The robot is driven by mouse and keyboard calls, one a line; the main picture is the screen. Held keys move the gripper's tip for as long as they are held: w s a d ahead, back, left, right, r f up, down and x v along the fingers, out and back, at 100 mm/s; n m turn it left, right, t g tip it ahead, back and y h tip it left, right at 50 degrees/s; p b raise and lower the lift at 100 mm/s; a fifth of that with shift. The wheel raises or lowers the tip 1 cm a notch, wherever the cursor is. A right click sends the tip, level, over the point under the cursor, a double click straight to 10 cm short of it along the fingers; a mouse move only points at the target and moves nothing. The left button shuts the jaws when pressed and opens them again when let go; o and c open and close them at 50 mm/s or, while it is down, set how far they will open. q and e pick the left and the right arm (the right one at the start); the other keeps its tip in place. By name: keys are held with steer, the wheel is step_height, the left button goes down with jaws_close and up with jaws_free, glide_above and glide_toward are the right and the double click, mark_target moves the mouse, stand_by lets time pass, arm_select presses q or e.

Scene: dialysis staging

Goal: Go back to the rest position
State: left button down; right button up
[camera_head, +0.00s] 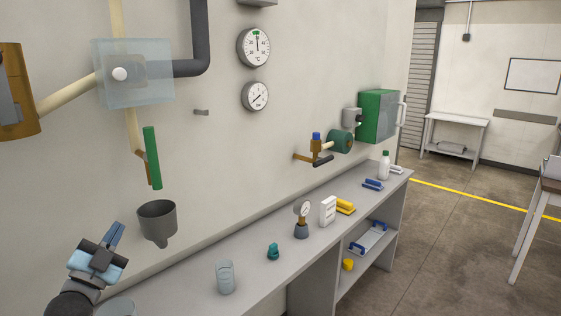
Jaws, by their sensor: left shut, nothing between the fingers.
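My left gripper (115,236) is at the lower left, in front of the wall and above the left end of the grey bench. Its blue fingers are together with nothing between them, and they point up and to the right. It is apart from the dark grey funnel (157,222) on the wall to its right. My right gripper is not in view.
A long grey bench (253,274) runs along the wall. A green handle (152,157) hangs above the funnel.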

arm_select(q)
steer(key=s+d+f+n+g+y+p, duration=0.1)
steer(key=s+d+f+n+g, duration=0.3)
steer(key=f, duration=0.7)
steer(key=s+d+f+n+g+y+p, duration=0.15)
steer(key=s+d+f, duration=0.3)
steer(key=f, duration=0.65)
steer(key=s+d+f+n+g, duration=0.1)
steer(key=s+d+f+g, duration=0.1)
steer(key=s+f, duration=0.3)
steer(key=s+d+f+n+g, duration=0.1)
steer(key=s+d+f+g, duration=0.1)
steer(key=s+f, duration=0.3)
steer(key=s+d+f+n+g+h+p, duration=0.1)
steer(key=s+d+f+g, duration=0.2)
steer(key=s, duration=0.6)
steer(key=shift+s+d+f, duration=0.15)
steer(key=shift+d+f, duration=0.25)
steer(key=shift+f, duration=0.55)
